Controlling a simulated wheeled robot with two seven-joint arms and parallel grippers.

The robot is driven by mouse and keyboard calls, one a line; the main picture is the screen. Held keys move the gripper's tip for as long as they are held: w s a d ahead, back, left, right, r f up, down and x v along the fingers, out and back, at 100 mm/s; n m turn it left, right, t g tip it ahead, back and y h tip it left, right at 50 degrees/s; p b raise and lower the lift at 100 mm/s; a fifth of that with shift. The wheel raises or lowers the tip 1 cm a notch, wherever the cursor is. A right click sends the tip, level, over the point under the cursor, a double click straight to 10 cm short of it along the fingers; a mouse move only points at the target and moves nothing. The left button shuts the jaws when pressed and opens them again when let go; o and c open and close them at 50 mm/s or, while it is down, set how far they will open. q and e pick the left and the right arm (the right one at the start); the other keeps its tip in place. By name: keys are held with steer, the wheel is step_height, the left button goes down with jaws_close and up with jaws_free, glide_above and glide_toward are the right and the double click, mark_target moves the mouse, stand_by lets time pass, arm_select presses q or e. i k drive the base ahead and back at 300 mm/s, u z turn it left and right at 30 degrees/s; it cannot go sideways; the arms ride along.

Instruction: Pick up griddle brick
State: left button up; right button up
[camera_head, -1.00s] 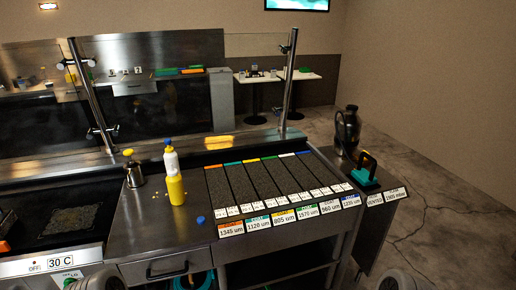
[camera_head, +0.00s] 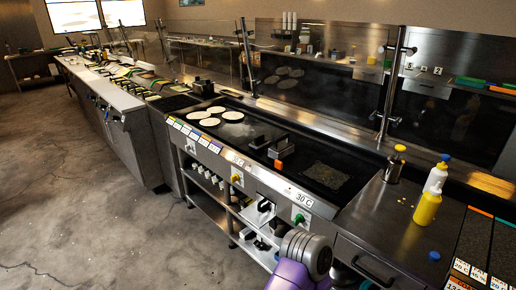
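I cannot clearly tell a griddle brick in this view. A dark and grey block-shaped tool (camera_head: 281,149) with an orange end (camera_head: 278,165) lies on the dark griddle (camera_head: 262,122). Whether it is the brick or another griddle tool, I cannot tell. A purple and grey link of my arm shows at the bottom centre, but neither gripper is in view.
Several pale tortillas (camera_head: 210,122) lie on the griddle's far left part. A yellow squeeze bottle (camera_head: 427,208), a steel shaker (camera_head: 394,166) and a blue cap (camera_head: 434,256) stand on the steel counter at the right. Open floor (camera_head: 90,225) lies to the left.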

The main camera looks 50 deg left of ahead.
mark_target(279, 150)
steer(key=u, duration=1.65)
